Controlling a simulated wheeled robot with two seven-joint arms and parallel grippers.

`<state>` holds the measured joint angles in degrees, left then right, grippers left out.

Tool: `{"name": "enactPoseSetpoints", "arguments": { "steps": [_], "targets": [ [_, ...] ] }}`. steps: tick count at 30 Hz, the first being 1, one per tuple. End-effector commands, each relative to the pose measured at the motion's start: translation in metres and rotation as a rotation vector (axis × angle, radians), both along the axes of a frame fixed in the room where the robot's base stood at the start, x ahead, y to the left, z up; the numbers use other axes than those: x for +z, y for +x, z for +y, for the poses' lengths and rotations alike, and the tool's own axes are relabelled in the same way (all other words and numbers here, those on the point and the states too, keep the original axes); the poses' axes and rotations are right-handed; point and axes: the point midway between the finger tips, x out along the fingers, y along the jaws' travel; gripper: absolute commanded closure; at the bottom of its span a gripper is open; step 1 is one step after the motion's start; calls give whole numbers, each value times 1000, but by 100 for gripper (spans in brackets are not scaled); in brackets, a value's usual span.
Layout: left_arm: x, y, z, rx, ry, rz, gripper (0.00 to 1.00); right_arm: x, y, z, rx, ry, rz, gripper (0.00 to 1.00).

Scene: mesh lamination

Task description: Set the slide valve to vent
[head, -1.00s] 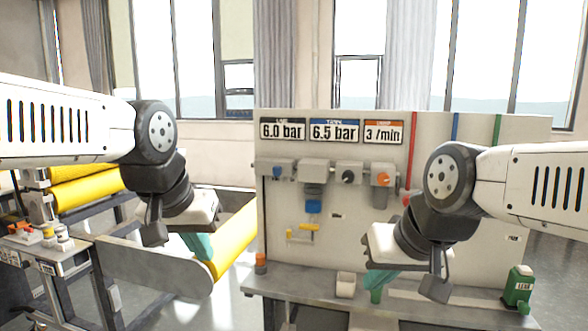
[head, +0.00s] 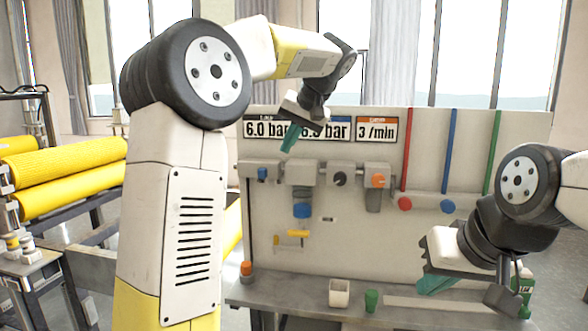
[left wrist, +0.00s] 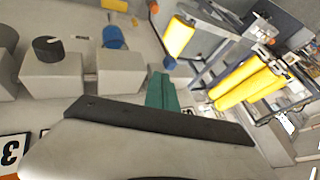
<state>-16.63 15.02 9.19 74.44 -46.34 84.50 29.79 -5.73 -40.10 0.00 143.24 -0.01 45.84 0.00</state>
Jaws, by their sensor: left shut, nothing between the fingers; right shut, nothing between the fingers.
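A row of grey pneumatic units runs across the white panel (head: 365,235): a block with a small blue knob (head: 262,173), a unit with a blue bowl (head: 302,209), one with a black knob (head: 340,179) and one with an orange knob (head: 378,180). I cannot tell for certain which part is the slide valve. My left gripper (head: 290,140), teal fingers shut and empty, is in front of the signs, above the units. The left wrist view shows its fingers (left wrist: 162,92), the black knob (left wrist: 48,48) and the blue bowl (left wrist: 113,38). My right gripper (head: 437,286) is shut and empty at the lower right.
A yellow lever (head: 297,234) is on the panel below the bowl. A white cup (head: 339,293), a green cup (head: 371,300) and an orange-capped object (head: 246,272) stand on the ledge. Red (head: 405,204) and blue (head: 447,206) round ends hang below coloured lines. Yellow rolls (head: 70,190) lie at left.

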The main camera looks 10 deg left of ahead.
Motion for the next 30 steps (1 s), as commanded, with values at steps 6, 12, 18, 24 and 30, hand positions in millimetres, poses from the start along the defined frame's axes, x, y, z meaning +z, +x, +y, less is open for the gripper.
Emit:
{"name": "enactPoseSetpoints", "arguments": {
  "steps": [6,12,18,24,30],
  "targets": [
    [0,0,0,1,1,0,100,0,0,0,0,0,0,100],
    [-5,2,4,1,1,2,100,0,0,0,0,0,0,100],
    [-30,14,19,3,1,4,100,0,0,0,0,0,0,100],
    [-60,28,34,2,0,4,100,0,0,0,0,0,0,100],
    [-76,37,44,1,0,2,100,0,0,0,0,0,0,100]
  ]
}}
